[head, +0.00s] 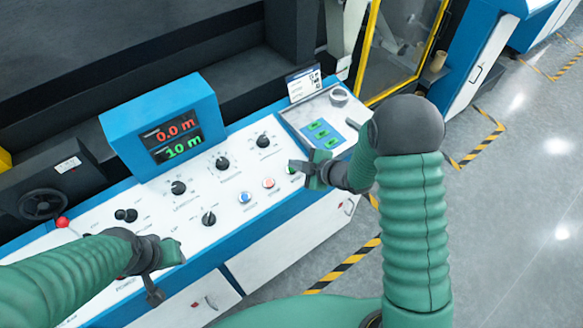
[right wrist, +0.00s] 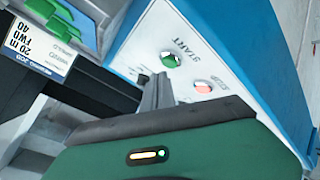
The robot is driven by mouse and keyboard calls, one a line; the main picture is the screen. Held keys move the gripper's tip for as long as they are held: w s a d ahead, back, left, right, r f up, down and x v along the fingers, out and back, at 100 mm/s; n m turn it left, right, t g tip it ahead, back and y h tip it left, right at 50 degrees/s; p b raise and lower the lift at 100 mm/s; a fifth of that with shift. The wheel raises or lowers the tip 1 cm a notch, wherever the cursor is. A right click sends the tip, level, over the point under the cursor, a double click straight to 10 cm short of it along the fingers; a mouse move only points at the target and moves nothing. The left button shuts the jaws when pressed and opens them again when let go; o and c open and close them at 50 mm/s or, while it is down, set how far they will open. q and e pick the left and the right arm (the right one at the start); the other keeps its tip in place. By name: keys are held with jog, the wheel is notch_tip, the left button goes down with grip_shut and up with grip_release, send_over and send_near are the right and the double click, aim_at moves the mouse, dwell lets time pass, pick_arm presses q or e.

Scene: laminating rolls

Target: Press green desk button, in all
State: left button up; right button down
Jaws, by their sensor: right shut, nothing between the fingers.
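The green button (right wrist: 171,60) sits on the white console panel, beside the word START in the right wrist view. In the head view my right gripper (head: 293,166) is over its spot and covers part of it. The gripper is shut and empty. In the right wrist view its dark fingertips (right wrist: 160,78) are right beside the green button's edge; I cannot tell whether they touch it. A red button (right wrist: 203,87) lies near the fingers, and a blue button (head: 244,198) is farther left. My left gripper (head: 154,294) hangs over the panel's lower left; its finger gap is unclear.
A blue display box (head: 163,120) reads 0.0 m and 10 m. Black knobs (head: 222,163) dot the panel. A raised box with green pads (head: 318,130) and a label card (head: 304,83) stand beyond the right gripper. Striped floor tape (head: 345,264) lies in front.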

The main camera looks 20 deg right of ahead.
dwell(0.4)
jog(key=shift+f+b, duration=0.35)
